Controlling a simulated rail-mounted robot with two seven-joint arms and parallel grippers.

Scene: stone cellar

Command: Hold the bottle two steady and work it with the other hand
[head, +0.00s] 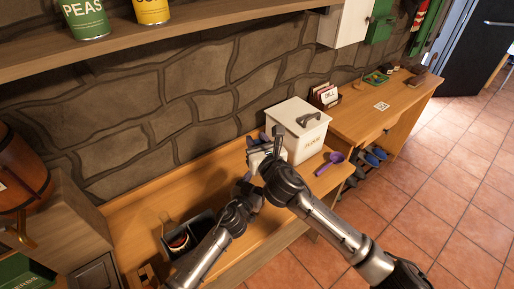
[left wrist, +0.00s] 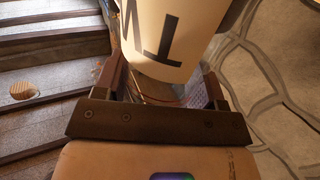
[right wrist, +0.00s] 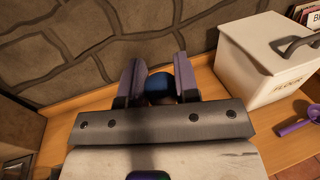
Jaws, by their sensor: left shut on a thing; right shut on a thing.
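Bottle two shows in the left wrist view as a pale label (left wrist: 172,35) with large dark letters and a clear lower part. My left gripper (left wrist: 168,85) is shut around it. In the right wrist view a blue cap (right wrist: 160,84) sits between the fingers of my right gripper (right wrist: 158,72), which is shut on it. In the head view my right gripper (head: 264,142) is just above my left gripper (head: 246,180), over the wooden bench. The hands and arms hide most of the bottle there, so its tilt is hard to tell.
A white flour bin (head: 297,130) stands close to the right of the grippers, with a purple scoop (head: 329,163) beside it. A dark open box (head: 188,238) is in front at left. The stone wall (head: 200,105) is close behind; a shelf (head: 180,45) overhangs it.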

